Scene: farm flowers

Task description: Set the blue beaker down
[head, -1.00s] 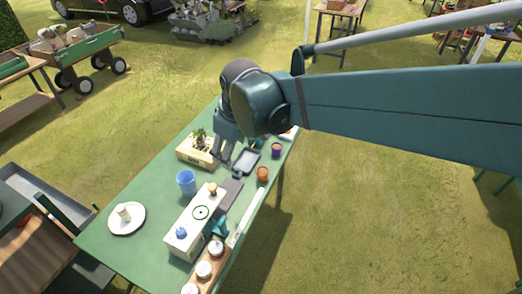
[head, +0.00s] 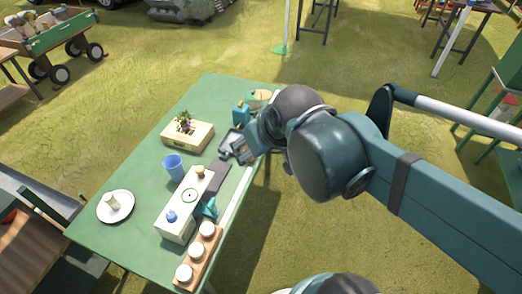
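A blue beaker (head: 173,169) stands upright on the green table (head: 135,175), just left of a long white box (head: 178,222). Nothing is touching it from above. My gripper (head: 240,154) points down near the right side of the table, over or beside a grey tray (head: 231,139), to the right of the beaker and clear of it. Its fingers are small and partly merge with the tray, so I cannot tell whether they are open or shut. I see no beaker at the fingers.
A wooden planter box (head: 188,138) stands behind the beaker, and a white plate (head: 128,211) with a small cup lies to the left. A rack (head: 207,249) of white jars is at the front. The table's left middle is clear.

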